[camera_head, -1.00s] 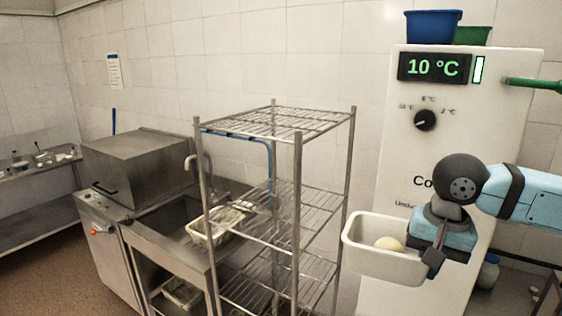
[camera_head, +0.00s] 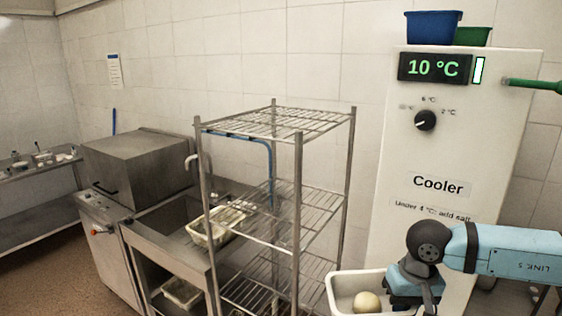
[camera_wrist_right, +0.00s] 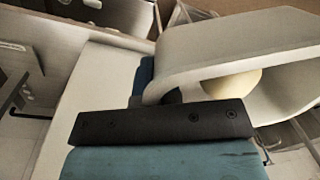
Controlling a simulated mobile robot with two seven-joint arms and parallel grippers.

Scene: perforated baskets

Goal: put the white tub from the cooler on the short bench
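The white tub (camera_head: 348,284) is at the bottom of the head view, in front of the cooler (camera_head: 437,140). A pale round ball (camera_head: 367,302) lies in it. My right gripper (camera_head: 416,296) is at the tub's right side and appears shut on its wall. In the right wrist view, the tub (camera_wrist_right: 235,42) reaches up and right from the dark gripper (camera_wrist_right: 168,108), with the ball (camera_wrist_right: 232,84) inside. The fingertips are mostly hidden. My left gripper is not in view. I cannot tell which surface is the short bench; a low metal bench (camera_head: 42,222) stands at the far left.
A wire rack (camera_head: 298,200) stands just left of the tub. Beyond it are a sink unit with a cream tray (camera_head: 213,228) and a steel box (camera_head: 138,168). A blue bin (camera_head: 432,27) and a green bin (camera_head: 472,36) sit on the cooler. A green bar (camera_head: 533,84) juts right.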

